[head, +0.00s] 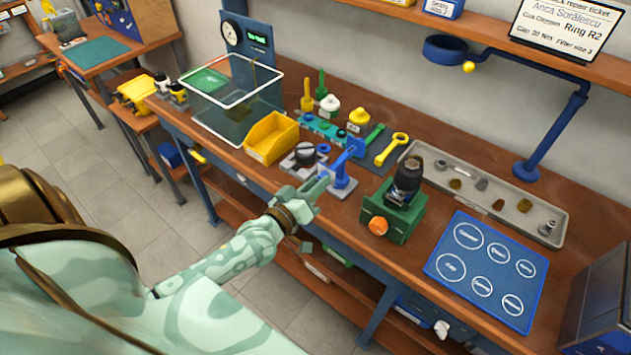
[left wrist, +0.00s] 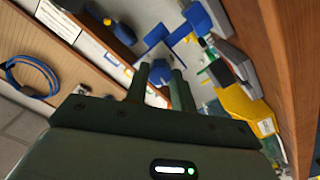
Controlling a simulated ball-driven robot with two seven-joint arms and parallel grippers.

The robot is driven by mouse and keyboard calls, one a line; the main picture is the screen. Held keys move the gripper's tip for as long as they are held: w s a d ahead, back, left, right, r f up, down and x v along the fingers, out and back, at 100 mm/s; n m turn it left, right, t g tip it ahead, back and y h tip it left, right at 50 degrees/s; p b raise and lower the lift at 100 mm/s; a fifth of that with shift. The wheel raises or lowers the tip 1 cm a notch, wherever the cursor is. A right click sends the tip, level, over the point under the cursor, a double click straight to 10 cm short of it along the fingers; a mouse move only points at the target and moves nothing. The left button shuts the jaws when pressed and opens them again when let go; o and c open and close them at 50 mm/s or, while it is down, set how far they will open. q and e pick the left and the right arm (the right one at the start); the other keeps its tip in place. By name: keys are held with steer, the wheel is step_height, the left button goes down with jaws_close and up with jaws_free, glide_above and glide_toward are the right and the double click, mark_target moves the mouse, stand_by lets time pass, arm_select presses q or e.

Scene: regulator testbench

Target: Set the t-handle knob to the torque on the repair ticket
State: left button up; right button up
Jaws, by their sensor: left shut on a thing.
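The blue t-handle knob (head: 352,150) stands on a small grey base (head: 341,183) near the bench's front edge. My left gripper (head: 323,182) reaches it from the front left. In the left wrist view, the gripper's two fingers (left wrist: 160,84) are close about a blue part of the knob (left wrist: 158,73); the exact contact is partly hidden. The knob's scale is too small to read. The repair ticket (head: 567,28) stands on the shelf at upper right; its lines seem to read "Ring R2", "Cap: 20 Nm" and "Filter size 3". My right gripper does not show.
A black knob on a grey block (head: 304,155) and a yellow bin (head: 271,137) stand left of the knob. A green fixture (head: 393,217) with a black-topped regulator stands to the right, near a blue mat (head: 486,270) and a grey tray (head: 481,192).

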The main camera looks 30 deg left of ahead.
arm_select(q)
steer(key=m+p, duration=0.2)
steer(key=m, duration=2.7)
steer(key=shift+f, duration=0.2)
steer(key=shift+r+m+b, duration=0.1)
steer(key=shift+m+b, duration=1.25)
steer(key=shift+m, duration=1.15)
steer(key=o, duration=1)
